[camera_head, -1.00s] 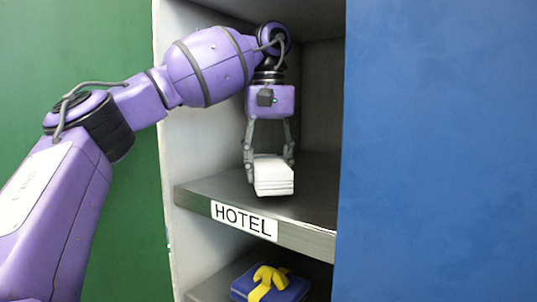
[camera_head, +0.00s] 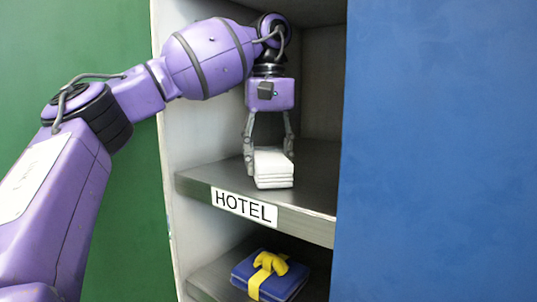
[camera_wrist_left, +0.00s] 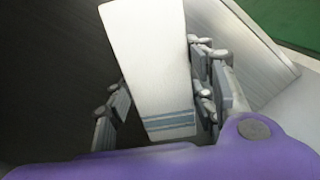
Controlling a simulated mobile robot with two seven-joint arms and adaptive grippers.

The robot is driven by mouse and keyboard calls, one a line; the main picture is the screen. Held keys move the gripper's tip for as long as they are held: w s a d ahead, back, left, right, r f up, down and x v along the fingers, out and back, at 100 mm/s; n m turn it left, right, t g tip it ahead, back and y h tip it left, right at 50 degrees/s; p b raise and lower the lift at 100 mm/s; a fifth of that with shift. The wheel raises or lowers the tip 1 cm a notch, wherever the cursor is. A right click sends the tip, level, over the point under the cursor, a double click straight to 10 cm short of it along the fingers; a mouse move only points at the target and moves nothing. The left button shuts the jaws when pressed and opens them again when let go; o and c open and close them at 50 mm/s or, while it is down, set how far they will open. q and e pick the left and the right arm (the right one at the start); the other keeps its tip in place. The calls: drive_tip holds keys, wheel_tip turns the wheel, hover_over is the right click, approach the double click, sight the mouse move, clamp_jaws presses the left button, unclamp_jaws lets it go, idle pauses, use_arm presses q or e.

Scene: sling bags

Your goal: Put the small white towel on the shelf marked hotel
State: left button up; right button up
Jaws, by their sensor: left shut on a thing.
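The small white towel (camera_head: 273,169) is a folded stack between the fingers of my left gripper (camera_head: 269,160), at the shelf marked HOTEL (camera_head: 316,201). The gripper points down and is shut on the towel. In the left wrist view the towel (camera_wrist_left: 155,65) shows blue-grey stripes near one end, with the fingers (camera_wrist_left: 160,100) on both sides of it. The towel is very low over the shelf board; I cannot tell whether it touches. The HOTEL label (camera_head: 244,206) is on the shelf's front edge. My right gripper is not in view.
A pale side wall (camera_head: 205,150) bounds the shelf on the left, and a blue panel (camera_head: 440,150) covers the right. Bare shelf shows right of the towel.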

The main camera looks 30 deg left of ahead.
use_arm(q)
drive_tip(key=o, duration=1.3)
